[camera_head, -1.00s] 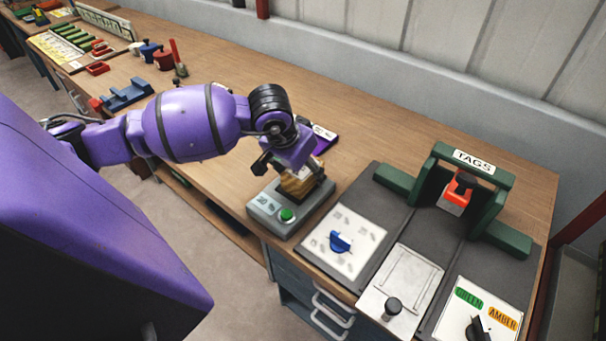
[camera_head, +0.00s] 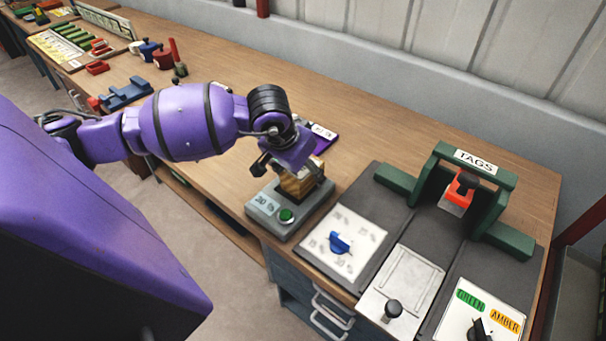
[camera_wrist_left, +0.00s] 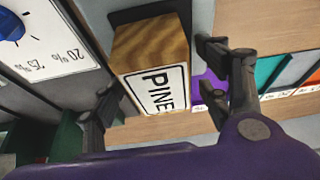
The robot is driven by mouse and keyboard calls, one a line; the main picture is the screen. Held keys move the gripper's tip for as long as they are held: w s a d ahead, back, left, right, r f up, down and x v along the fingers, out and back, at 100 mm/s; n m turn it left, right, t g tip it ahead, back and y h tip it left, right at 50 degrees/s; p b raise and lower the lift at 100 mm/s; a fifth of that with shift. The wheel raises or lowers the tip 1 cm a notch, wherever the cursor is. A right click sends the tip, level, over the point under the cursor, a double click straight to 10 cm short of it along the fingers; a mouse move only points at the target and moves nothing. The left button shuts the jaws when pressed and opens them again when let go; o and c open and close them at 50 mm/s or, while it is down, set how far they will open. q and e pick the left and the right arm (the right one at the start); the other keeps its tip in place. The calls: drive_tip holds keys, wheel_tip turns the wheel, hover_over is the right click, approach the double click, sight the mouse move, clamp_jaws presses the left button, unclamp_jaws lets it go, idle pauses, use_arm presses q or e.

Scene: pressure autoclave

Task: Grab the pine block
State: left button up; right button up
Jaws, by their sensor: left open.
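The pine block (camera_head: 298,183) is a wood-grained block standing on a grey device with a green button (camera_head: 286,215) in the head view. In the left wrist view the block (camera_wrist_left: 150,45) shows its grained face and a white label reading PINE. My left gripper (camera_head: 290,172) is at the block from above in the head view, hiding part of it. In the left wrist view the open fingers of my left gripper (camera_wrist_left: 160,85) stand on either side of the block, with a gap visible to the right finger. My right gripper is not in view.
A white dial panel with a blue knob (camera_head: 340,242) lies right of the device. A green TAGS frame (camera_head: 474,161) with a red-orange part stands further right. A purple item (camera_head: 325,140) lies behind the gripper. The bench (camera_head: 380,130) behind is mostly clear.

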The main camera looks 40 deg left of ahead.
use_arm(q)
drive_tip(key=c, duration=1.4)
drive_tip(key=shift+r, duration=0.1)
